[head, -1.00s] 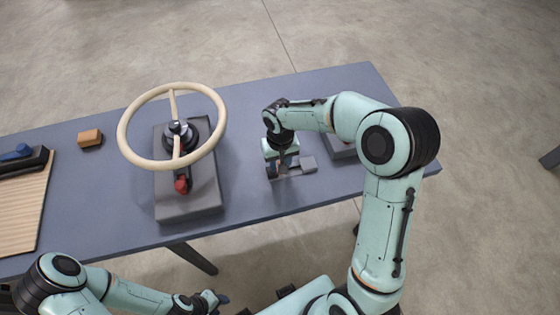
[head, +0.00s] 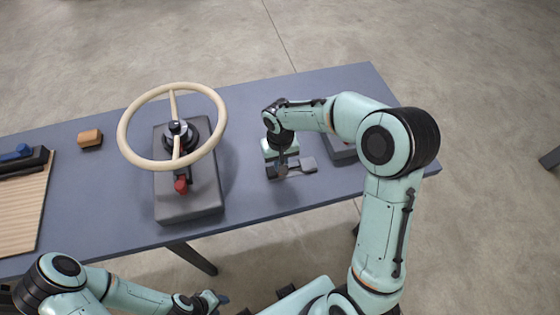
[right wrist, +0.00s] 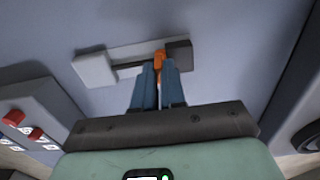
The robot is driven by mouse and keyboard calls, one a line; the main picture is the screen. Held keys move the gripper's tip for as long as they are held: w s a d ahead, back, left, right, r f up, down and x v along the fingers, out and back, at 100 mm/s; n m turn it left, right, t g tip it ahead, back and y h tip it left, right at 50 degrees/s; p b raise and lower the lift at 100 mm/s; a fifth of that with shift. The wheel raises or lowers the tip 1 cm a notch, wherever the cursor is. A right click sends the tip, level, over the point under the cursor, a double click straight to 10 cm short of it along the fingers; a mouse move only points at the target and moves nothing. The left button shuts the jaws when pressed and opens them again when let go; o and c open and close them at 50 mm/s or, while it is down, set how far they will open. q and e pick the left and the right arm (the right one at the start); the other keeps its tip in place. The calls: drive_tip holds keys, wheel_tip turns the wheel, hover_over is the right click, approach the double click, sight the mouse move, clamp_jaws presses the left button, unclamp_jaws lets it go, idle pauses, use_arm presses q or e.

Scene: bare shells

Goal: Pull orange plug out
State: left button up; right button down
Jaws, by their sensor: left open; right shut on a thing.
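The orange plug (right wrist: 159,57) shows in the right wrist view as a small orange piece between my right gripper's blue fingers. My right gripper (right wrist: 158,76) is shut on it. The plug's tip lies right beside a dark grey block (right wrist: 180,54); I cannot tell whether it is still inside it. A light grey block (right wrist: 95,69) sits at the other end of the same low fixture. In the head view the right gripper (head: 282,166) points down over this fixture (head: 308,165) and hides the plug. My left gripper (head: 214,299) is open and empty, in front of the table's near edge.
A cream steering wheel (head: 127,143) on a grey base (head: 190,207) stands left of the fixture. An orange-brown block (head: 90,138) lies further left, by a ribbed beige board (head: 22,215). A box with red buttons (right wrist: 35,133) is close beside the right gripper. The table (head: 245,110) is clear behind the fixture.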

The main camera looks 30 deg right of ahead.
idle(0.8)
use_arm(q)
drive_tip(key=shift+s+f, duration=0.1)
drive_tip(key=shift+f, duration=0.1)
use_arm(e)
drive_tip(key=shift+s+d, duration=0.2)
drive_tip(key=shift+d, duration=0.65)
drive_tip(key=shift+s+d, duration=0.15)
drive_tip(key=shift+d, duration=0.7)
drive_tip(key=c, duration=1.3)
unclamp_jaws()
drive_tip(key=shift+o, duration=0.5)
drive_tip(key=shift+s+d, duration=0.1)
drive_tip(key=shift+r, duration=0.1)
drive_tip(key=shift+r, duration=0.25)
use_arm(q)
drive_tip(key=shift+w+r+p, duration=0.4)
drive_tip(key=shift+w+r, duration=0.15)
drive_tip(key=shift+r, duration=0.2)
use_arm(e)
wheel_tip(320, 180, up, 13)
